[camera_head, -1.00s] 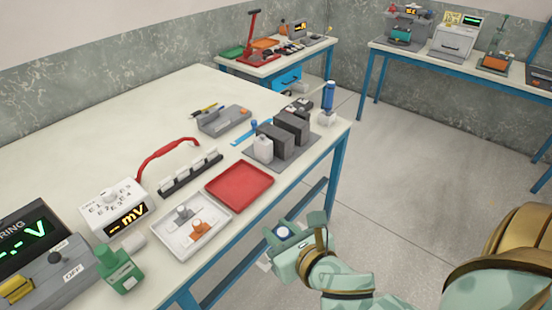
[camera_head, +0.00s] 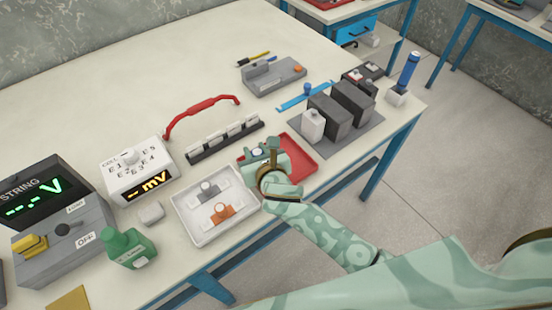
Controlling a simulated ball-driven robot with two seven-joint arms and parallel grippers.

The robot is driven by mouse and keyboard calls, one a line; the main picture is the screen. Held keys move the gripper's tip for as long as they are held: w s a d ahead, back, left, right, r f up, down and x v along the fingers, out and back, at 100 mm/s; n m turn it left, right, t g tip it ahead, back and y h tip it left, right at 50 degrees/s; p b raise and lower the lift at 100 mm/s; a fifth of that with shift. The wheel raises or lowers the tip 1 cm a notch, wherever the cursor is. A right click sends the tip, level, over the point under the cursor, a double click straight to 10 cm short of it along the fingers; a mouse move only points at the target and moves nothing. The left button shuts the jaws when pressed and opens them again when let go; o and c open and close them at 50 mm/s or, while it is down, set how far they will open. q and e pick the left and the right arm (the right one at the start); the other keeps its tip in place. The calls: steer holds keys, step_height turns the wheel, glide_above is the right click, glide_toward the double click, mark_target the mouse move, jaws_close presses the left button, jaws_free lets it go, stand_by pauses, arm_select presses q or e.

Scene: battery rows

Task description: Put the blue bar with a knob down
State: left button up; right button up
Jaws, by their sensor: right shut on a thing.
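The blue bar with a knob (camera_head: 293,101) lies on the table behind the dark blocks, its round blue knob upright. No gripper touches it. My right gripper (camera_head: 264,156) is low over the red tray (camera_head: 303,158), near its left side, and covers part of it. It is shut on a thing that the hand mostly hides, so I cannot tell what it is. My left gripper is not in view.
Left of the red tray is a white tray (camera_head: 190,233) with a grey and an orange clip. Dark blocks (camera_head: 352,102) and a white bottle (camera_head: 312,125) stand on a grey mat at right. A row of white cells (camera_head: 224,139) and a red handle-like lead (camera_head: 203,113) lie behind.

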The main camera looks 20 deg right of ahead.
steer(key=w+d+f+b, duration=0.1)
steer(key=d+f, duration=0.1)
steer(key=w+d+f+b, duration=0.1)
steer(key=d+f, duration=0.1)
steer(key=w+d+f+b, duration=0.1)
steer(key=w+d+f, duration=0.1)
steer(key=f, duration=0.2)
steer(key=f+b, duration=0.2)
steer(key=shift+w+d+f, duration=0.15)
steer(key=shift+d+f, duration=0.1)
steer(key=shift+f, duration=0.1)
steer(key=shift+r, duration=0.15)
